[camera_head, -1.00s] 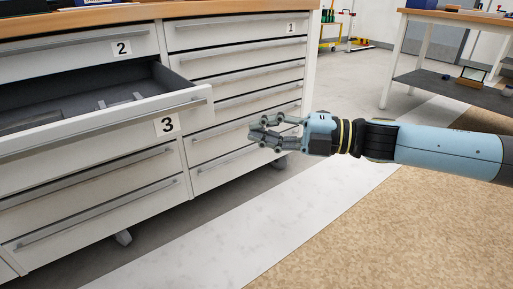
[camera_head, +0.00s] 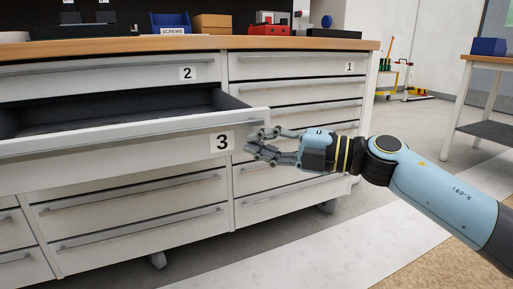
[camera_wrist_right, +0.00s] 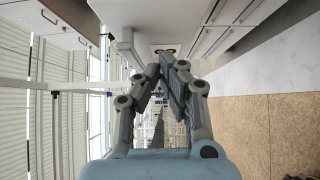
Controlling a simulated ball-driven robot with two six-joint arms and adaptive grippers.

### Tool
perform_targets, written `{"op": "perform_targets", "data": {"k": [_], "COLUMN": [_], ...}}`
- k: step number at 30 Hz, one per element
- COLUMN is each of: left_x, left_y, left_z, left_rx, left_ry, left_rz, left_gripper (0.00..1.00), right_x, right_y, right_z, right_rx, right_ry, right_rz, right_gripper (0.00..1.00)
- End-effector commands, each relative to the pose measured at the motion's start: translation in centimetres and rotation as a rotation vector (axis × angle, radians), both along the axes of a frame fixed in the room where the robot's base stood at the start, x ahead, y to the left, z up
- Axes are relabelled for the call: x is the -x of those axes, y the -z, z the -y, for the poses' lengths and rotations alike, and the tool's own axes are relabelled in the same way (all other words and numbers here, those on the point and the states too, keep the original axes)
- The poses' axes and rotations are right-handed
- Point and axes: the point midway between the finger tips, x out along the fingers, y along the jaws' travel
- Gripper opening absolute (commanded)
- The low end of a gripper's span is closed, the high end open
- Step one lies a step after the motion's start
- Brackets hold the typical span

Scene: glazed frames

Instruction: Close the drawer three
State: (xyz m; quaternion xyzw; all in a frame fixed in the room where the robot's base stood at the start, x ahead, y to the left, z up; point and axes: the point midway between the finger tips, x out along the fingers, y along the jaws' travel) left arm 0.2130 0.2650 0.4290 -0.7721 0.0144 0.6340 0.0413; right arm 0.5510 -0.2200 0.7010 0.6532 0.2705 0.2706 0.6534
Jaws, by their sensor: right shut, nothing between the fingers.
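Drawer three (camera_head: 120,162) is pulled out of the grey cabinet, with its dark inside showing from above. Its white front carries the label 3 (camera_head: 222,142) near the right end and a long handle along the top. The left end of the drawer is cut off by the picture edge. My right gripper (camera_head: 256,143) is at the right end of the drawer front, beside the label. I cannot tell whether it touches the front. In the right wrist view the fingertips (camera_wrist_right: 167,62) come together with nothing between them. My left gripper is in neither view.
Drawers labelled 2 (camera_head: 187,73) and 1 (camera_head: 349,68) are closed, as are the drawers below. The wooden worktop (camera_head: 300,43) holds a blue screws bin (camera_head: 171,24) and other items. Open floor (camera_head: 330,245) lies in front. A second table (camera_head: 490,130) stands at right.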

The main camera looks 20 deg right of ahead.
Motion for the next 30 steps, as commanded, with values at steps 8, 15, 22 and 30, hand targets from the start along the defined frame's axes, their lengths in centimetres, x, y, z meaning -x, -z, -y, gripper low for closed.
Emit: {"op": "perform_targets", "data": {"k": [8,15,22,30], "left_x": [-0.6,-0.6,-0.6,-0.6], "left_y": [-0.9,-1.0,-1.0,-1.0], "left_z": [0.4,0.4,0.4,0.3], "left_rx": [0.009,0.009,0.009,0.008], "left_ry": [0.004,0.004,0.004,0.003], "left_rz": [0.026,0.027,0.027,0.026], "left_gripper": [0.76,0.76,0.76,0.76], "right_x": [-1.7,-1.7,-2.4,-6.6], "right_y": [0.1,0.0,0.0,-0.2], "right_z": [0.0,0.0,0.0,0.0], "right_rx": [-0.001,-0.001,-0.001,-0.004], "right_ry": [0.000,0.000,0.001,0.003], "right_rz": [-0.001,-0.001,0.000,0.002], "right_gripper": [0.00,0.00,0.00,0.00]}}
